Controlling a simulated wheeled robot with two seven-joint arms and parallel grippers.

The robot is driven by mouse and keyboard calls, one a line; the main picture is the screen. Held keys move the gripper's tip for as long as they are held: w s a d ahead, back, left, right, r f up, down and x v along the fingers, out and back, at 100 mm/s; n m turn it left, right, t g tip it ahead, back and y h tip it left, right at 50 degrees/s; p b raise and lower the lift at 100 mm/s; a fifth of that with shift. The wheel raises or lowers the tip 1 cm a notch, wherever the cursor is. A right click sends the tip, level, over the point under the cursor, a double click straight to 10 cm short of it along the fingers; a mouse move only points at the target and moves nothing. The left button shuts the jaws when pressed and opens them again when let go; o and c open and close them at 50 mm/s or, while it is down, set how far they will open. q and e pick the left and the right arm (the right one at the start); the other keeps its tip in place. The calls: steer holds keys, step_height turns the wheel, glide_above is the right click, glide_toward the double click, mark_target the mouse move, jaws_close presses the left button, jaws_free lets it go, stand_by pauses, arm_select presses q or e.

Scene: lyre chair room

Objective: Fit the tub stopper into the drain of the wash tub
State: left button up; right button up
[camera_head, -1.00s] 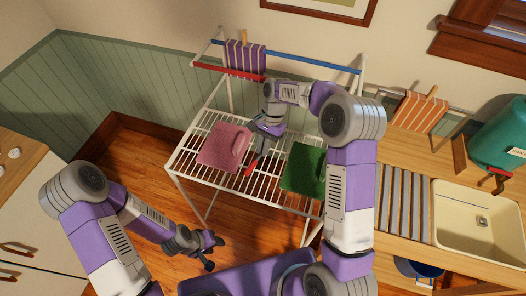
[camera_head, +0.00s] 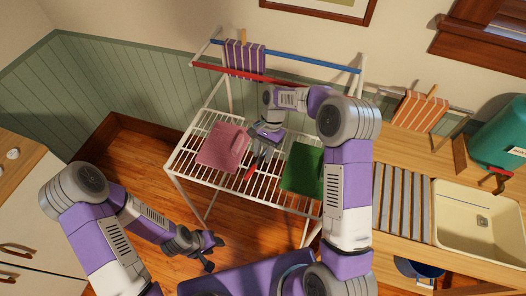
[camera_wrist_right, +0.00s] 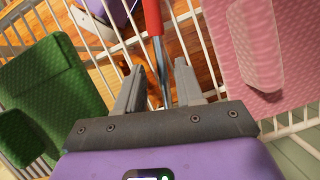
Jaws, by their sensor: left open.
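The wash tub (camera_head: 451,239) is a cream basin on the right, with its drain (camera_head: 482,220) in the far part of its floor. I cannot make out a tub stopper in these views.
A grey slatted drainboard (camera_head: 402,205) lies left of the tub. A teal dispenser (camera_head: 500,135) with a red tap stands behind the tub.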

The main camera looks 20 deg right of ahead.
steer(key=p+v, duration=0.1)
steer(key=v, duration=1.1)
steer(key=shift+p, duration=0.4)
steer(key=shift+r, duration=0.1)
